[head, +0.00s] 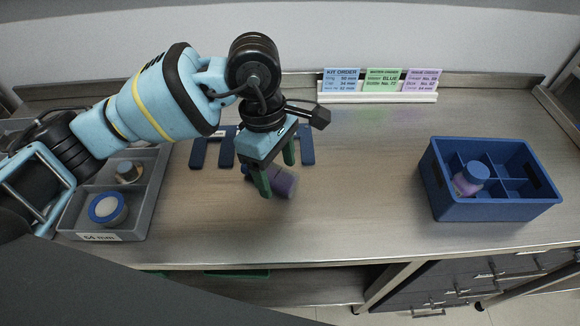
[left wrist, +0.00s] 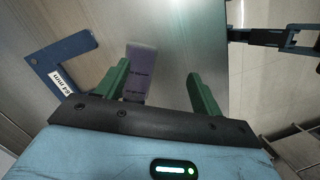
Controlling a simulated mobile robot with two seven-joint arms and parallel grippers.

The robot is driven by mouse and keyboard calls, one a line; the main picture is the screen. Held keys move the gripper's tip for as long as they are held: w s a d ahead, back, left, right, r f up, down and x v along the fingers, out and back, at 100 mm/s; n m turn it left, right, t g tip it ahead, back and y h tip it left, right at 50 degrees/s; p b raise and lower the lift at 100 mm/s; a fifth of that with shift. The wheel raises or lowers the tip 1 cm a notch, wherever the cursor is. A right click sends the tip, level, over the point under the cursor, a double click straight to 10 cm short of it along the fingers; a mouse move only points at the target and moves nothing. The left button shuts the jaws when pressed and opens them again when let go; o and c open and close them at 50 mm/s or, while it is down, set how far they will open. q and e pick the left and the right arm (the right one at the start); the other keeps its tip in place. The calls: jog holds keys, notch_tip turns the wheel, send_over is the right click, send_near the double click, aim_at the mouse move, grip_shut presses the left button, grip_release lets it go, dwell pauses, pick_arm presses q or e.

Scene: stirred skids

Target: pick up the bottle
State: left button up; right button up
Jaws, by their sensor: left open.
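A purple bottle (head: 285,183) lies on its side on the counter, with part of it hidden behind my left gripper (head: 277,177). My left gripper is open and points down over the bottle. In the left wrist view the purple bottle (left wrist: 141,68) shows beyond the open left gripper (left wrist: 158,72), close to the left finger, with clear space toward the right finger. I cannot tell whether a finger touches it. A second purple bottle with a blue cap (head: 468,180) stands in the blue crate (head: 500,208) on the right. My right gripper is not in view.
Flat dark blue pieces (head: 307,145) lie behind my gripper; a labelled one (left wrist: 60,62) shows in the left wrist view. A grey tray (head: 145,205) with round parts is at left. Order cards (head: 383,82) stand at the back. The counter between gripper and crate is clear.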

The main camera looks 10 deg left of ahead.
aim_at(269, 171)
pick_arm(q)
jog(key=shift+t+y, duration=0.6)
jog(key=shift+y, duration=0.2)
jog(key=w, duration=0.1)
jog(key=w+a+r, duration=0.1)
jog(key=w+a, duration=0.1)
jog(key=shift+w+a+r, duration=0.15)
jog(key=shift+a+r, duration=0.05)
jog(key=shift+r, duration=0.1)
jog(key=shift+f, duration=0.8)
jog(key=shift+a+f, duration=0.2)
jog(key=shift+f, duration=2.9)
jog(key=c, duration=1.2)
jog(key=shift+o, duration=0.2)
jog(key=shift+r, duration=0.15)
